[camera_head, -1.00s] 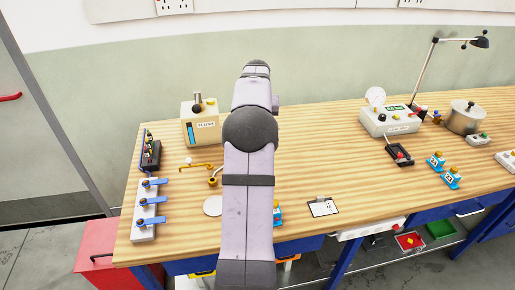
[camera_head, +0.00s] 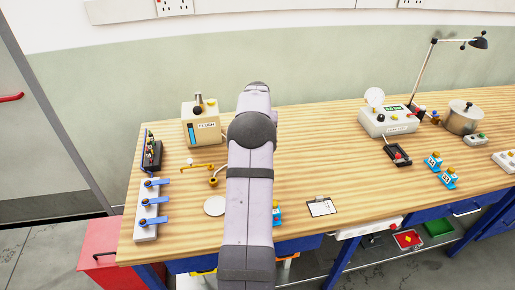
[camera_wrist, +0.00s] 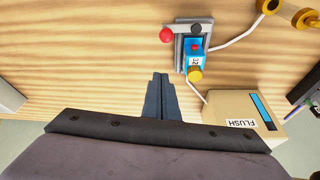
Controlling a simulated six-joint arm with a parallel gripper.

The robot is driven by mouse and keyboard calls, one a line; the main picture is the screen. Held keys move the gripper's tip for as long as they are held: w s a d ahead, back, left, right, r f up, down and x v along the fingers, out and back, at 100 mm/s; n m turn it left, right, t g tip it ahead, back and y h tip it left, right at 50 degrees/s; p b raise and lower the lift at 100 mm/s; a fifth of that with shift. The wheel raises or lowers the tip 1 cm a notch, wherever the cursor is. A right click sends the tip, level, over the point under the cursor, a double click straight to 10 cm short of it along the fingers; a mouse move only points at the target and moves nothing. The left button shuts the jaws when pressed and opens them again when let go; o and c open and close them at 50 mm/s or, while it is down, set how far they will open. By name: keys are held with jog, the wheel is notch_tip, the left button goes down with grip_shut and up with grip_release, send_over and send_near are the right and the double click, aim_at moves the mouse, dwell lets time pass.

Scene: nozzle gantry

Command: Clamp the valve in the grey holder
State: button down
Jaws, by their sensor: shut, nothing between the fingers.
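In the wrist view a blue valve (camera_wrist: 190,66) with a white number label and a yellow knob sits in a grey holder (camera_wrist: 180,45). A red ball knob (camera_wrist: 166,34) stands at the holder's left side. I cannot tell whether the holder's clamp is closed. My gripper (camera_wrist: 160,77) is shut and empty, pointing toward the table, below and left of the valve in the picture and apart from it. In the head view my arm hides the gripper and the holder.
The FLUSH box (camera_wrist: 244,117) is close to the right of my gripper; it also shows in the head view (camera_head: 202,122). Pale tubes run from the holder. Brass fittings (camera_wrist: 290,12) lie beyond. More blue valves (camera_head: 447,178) stand at the table's right. The wood left of the holder is clear.

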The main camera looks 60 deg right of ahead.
jog(key=p+x, duration=0.1)
jog(key=x, duration=0.2)
jog(key=shift+s+a, duration=0.1)
jog(key=shift+a, duration=0.05)
jog(key=shift+s+a+f+p, duration=0.15)
jog(key=shift+s+a+p, duration=0.4)
jog(key=shift+a, duration=0.25)
jog(key=shift+s+a+f+p, duration=0.3)
jog(key=shift+s+a+p, duration=0.15)
jog(key=shift+a, duration=0.25)
